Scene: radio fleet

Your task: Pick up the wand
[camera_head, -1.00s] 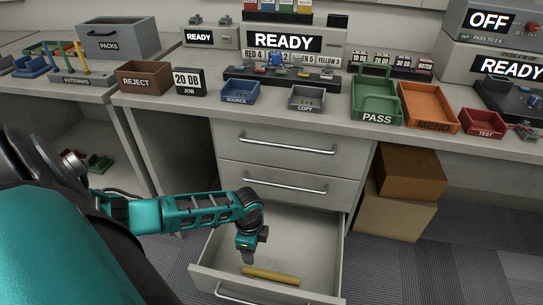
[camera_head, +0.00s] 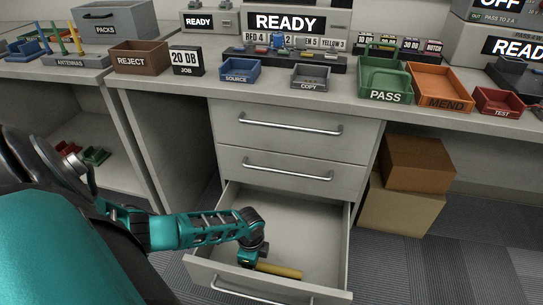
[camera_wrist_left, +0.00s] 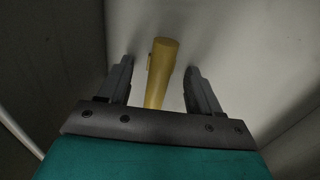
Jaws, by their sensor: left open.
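The wand is a yellow rod (camera_head: 279,270) lying on the floor of the open bottom drawer (camera_head: 318,238). In the left wrist view the wand (camera_wrist_left: 161,68) runs between the two fingers, with clear gaps on both sides. My left gripper (camera_head: 247,264) is low inside the drawer at the wand's left end. In the left wrist view the left gripper (camera_wrist_left: 158,85) is open, its dark fingers straddling the wand without gripping it. The wand's near end is hidden behind the gripper body. My right gripper is not in view.
The drawer's front panel with a handle (camera_head: 262,297) stands close to the gripper, and its side walls are near. Two closed drawers (camera_head: 290,150) are above. Cardboard boxes (camera_head: 405,205) stand to the right. Labelled trays such as PASS (camera_head: 383,96) sit on the desk.

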